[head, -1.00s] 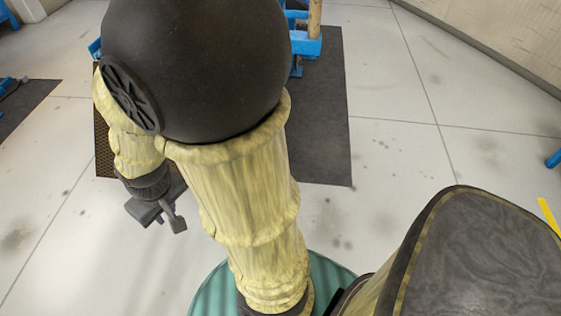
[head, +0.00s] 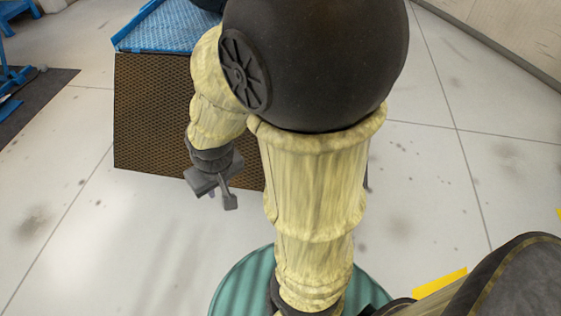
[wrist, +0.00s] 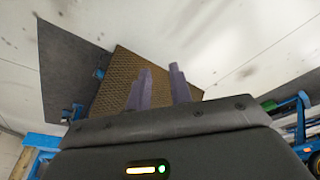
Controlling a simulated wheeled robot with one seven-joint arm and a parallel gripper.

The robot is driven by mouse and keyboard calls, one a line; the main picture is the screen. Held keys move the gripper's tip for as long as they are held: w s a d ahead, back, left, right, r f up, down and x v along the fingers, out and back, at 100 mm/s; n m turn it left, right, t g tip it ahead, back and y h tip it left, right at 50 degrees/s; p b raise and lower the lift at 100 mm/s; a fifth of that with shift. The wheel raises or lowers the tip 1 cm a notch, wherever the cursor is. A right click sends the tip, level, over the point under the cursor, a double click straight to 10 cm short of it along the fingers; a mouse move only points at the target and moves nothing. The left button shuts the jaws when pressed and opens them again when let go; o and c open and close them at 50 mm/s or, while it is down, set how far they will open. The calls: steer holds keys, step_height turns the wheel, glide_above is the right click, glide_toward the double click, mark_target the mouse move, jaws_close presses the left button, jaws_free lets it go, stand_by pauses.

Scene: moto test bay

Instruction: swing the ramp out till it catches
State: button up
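The ramp (head: 150,125) is a brown mesh panel below the edge of a blue platform (head: 165,27), at the upper left of the head view. My arm hides its right part. In the wrist view the ramp (wrist: 122,72) lies beyond the fingertips. My gripper (head: 218,196) is at the ramp's lower right in the head view, and I cannot tell whether it touches it. In the wrist view, my gripper (wrist: 160,74) shows two fingers apart with an empty gap between them.
A dark mat (head: 45,98) with blue equipment (head: 14,82) is at the left. Blue frames show at the right of the wrist view (wrist: 298,118). Yellow floor marking (head: 440,283) is near the lower right. Pale floor in front of the ramp is clear.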

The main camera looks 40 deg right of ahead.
steer(key=w+d+f+m+t+h+b, duration=0.1)
steer(key=w+d+f+t+b, duration=0.2)
steer(key=w+d+f+b, duration=0.55)
steer(key=w+d+f+m+t+h+b, duration=0.1)
steer(key=w+d+f+t+b, duration=0.3)
steer(key=d+f, duration=0.85)
steer(key=s+d+f+m+t+y+b, duration=0.2)
steer(key=d+f+t+b, duration=0.2)
steer(key=d+f+b, duration=0.55)
steer(key=s+d+f+m+t+b, duration=0.2)
steer(key=s+f+t, duration=0.2)
steer(key=s+f, duration=0.3)
steer(key=shift+s+d+m, duration=0.2)
steer(key=shift+s+m, duration=0.2)
steer(key=shift+s, duration=0.1)
steer(key=shift+f, duration=0.1)
steer(key=w+b, duration=0.3)
steer(key=w, duration=0.5)
steer(key=w+b, duration=0.4)
steer(key=w, duration=0.5)
steer(key=shift+w+d, duration=0.2)
steer(key=shift+w, duration=0.05)
